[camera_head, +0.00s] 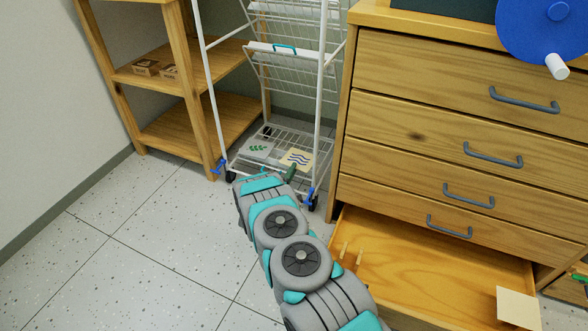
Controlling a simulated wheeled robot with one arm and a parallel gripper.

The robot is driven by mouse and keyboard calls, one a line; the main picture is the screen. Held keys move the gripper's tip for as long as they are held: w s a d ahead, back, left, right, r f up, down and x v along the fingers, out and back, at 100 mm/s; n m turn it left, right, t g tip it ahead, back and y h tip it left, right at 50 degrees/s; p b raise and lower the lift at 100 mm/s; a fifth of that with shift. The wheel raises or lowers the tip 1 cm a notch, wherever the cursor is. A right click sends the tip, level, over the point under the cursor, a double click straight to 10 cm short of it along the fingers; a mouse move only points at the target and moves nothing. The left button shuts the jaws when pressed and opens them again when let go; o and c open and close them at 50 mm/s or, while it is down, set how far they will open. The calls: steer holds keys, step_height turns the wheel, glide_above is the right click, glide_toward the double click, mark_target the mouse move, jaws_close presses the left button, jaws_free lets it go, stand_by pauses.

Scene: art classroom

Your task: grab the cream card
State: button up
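A cream card (298,159) with dark wavy lines lies on the bottom wire shelf of the white rack (325,60). A plain cream sheet (517,308) shows at the right end of the open drawer (430,262); I cannot tell which of the two is the task's card. My arm reaches from the bottom of the view toward the rack's low front. My gripper (290,173) is at the arm's far end, just in front of the wavy-line card. Its fingers are mostly hidden, and whether it touches the card is unclear.
A paler card (257,149) with green marks lies left of the wavy-line card. A wooden shelf (165,80) with small boxes stands left. The wooden drawer cabinet (400,130) stands right, its bottom drawer pulled out beside my arm. The floor (130,225) at left is clear.

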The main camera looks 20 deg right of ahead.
steer(key=shift+w+d, duration=0.15)
steer(key=shift+c, duration=0.2)
jaws_close()
steer(key=shift+r, duration=0.15)
stand_by(0.8)
step_height(320, 180, up, 2)
steer(key=shift+r+p, duration=0.2)
steer(key=shift+p, duration=0.15)
steer(key=s+a+r+p, duration=0.1)
steer(key=s+a+r, duration=0.4)
steer(key=s+a, duration=0.4)
steer(key=shift+s+a, duration=0.3)
steer(key=shift+s, duration=0.35)
